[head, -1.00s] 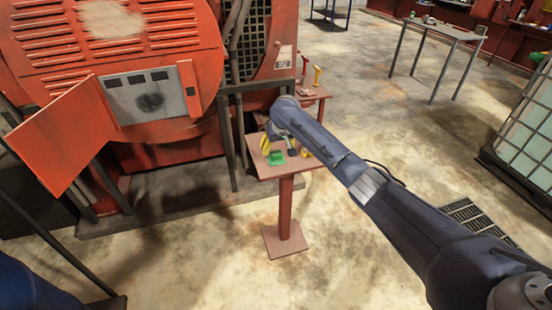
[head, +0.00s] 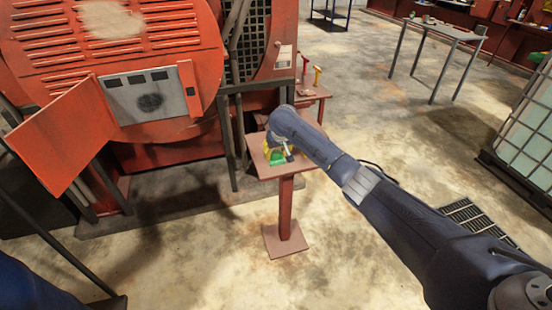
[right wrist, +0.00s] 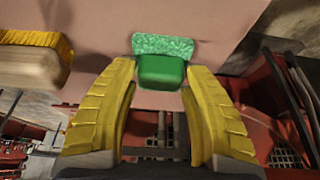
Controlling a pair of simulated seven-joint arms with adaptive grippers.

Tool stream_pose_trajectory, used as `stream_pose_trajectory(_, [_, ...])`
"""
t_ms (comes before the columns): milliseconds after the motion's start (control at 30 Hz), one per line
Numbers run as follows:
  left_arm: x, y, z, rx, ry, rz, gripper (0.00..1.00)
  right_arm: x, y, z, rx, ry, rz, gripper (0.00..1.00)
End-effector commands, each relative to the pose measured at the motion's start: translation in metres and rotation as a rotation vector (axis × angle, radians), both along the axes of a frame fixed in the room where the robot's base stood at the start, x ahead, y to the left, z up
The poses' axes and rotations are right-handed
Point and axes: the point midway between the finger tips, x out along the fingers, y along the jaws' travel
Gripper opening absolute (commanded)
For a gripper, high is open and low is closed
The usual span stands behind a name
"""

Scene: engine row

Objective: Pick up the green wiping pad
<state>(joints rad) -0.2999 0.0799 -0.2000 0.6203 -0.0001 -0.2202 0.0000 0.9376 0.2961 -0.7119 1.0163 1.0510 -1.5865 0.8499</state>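The green wiping pad (head: 278,161) lies on the small reddish pedestal table (head: 262,172), partly covered by my right gripper in the head view. In the right wrist view the pad shows a darker green block (right wrist: 162,70) and a paler, speckled green part (right wrist: 163,46). My right gripper (right wrist: 161,72) has yellow fingers, spread apart, with one fingertip on each side of the green block. Small gaps seem to show between the block and the fingers; I cannot tell whether either touches. My left gripper is not in view.
A brush with yellow bristles (right wrist: 38,42) lies on the tabletop to the left in the right wrist view. The red machine (head: 120,60) stands behind and left of the table. A second small table with tools (head: 312,90) stands behind. Open floor lies in front.

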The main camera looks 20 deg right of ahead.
Motion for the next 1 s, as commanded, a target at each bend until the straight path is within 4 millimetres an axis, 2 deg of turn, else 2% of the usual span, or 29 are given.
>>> stream_pose_trajectory(33, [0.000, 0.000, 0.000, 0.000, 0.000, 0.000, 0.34, 0.000, 0.000, 0.000, 0.000, 0.000, 0.000, 0.41])
stream_pose_trajectory(267, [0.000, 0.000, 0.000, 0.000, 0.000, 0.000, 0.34, 0.000, 0.000, 0.000, 0.000, 0.000, 0.000, 0.14])
stream_pose_trajectory(667, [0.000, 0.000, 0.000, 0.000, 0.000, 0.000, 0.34, 0.000, 0.000, 0.003, 0.000, 0.000, 0.000, 0.13])
stream_pose_trajectory(867, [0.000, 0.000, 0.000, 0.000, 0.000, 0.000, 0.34, 0.001, 0.000, 0.019, 0.000, -0.002, 0.000, 0.13])
stream_pose_trajectory(1000, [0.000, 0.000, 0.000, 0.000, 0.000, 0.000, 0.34, 0.001, 0.000, 0.041, 0.001, -0.003, 0.001, 0.13])
